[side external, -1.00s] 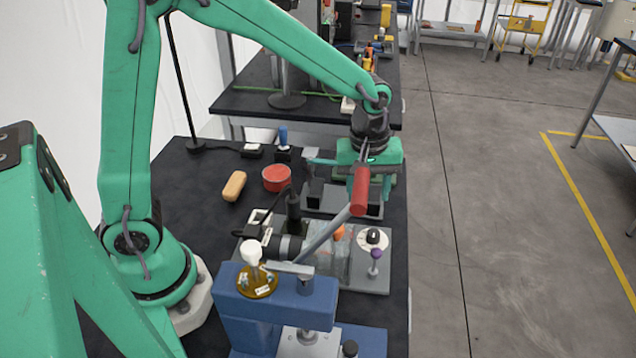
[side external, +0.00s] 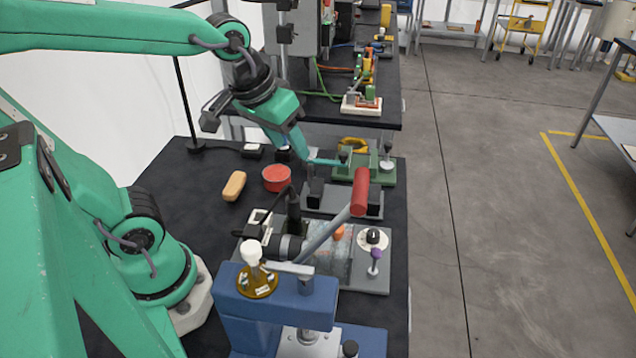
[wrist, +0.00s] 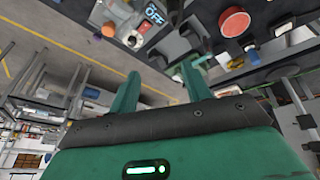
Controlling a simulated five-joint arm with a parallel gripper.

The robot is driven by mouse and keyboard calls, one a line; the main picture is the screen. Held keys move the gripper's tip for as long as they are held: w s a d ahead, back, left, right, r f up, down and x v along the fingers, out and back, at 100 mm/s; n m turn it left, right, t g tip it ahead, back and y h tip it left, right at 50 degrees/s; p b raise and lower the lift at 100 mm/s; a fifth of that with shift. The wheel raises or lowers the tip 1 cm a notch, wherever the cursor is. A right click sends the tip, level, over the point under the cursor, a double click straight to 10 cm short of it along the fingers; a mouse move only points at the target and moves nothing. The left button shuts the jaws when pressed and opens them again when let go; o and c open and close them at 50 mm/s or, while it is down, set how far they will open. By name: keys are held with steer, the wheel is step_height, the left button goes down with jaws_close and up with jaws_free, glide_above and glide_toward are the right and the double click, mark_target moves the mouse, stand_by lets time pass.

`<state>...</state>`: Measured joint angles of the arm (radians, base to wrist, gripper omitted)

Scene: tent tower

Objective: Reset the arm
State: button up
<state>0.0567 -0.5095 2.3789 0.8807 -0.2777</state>
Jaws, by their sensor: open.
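My gripper (side external: 318,160) is open and empty, its green fingers raised above the far part of the black bench and pointing right and away from my base. In the wrist view its two green fingers (wrist: 160,88) stand apart with nothing between them. My green arm comes in from the left, bent at the wrist. Below and in front of the gripper a grey fixture (side external: 345,200) stands on the bench, with a green fixture (side external: 372,168) holding a yellow part just behind it. I see no contact between the fingers and these.
A red round tin (side external: 276,178) and a tan block (side external: 234,186) lie on the bench left of the fixtures. A blue press (side external: 270,312) with a red-handled lever (side external: 360,192) stands at the front. Another bench with equipment is behind. Open floor lies right.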

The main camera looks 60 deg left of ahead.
steer(key=shift+s+a+r+m+t, duration=0.1)
steer(key=shift+s+a+m+t, duration=0.15)
steer(key=shift+s+m, duration=0.35)
steer(key=shift+s+a+r+m+t, duration=0.15)
steer(key=shift+s+a+m, duration=0.1)
steer(key=shift+s, duration=0.65)
steer(key=shift+s+a+r+m+t, duration=0.1)
steer(key=shift+s+a+m+t, duration=0.15)
steer(key=shift+s+m, duration=0.35)
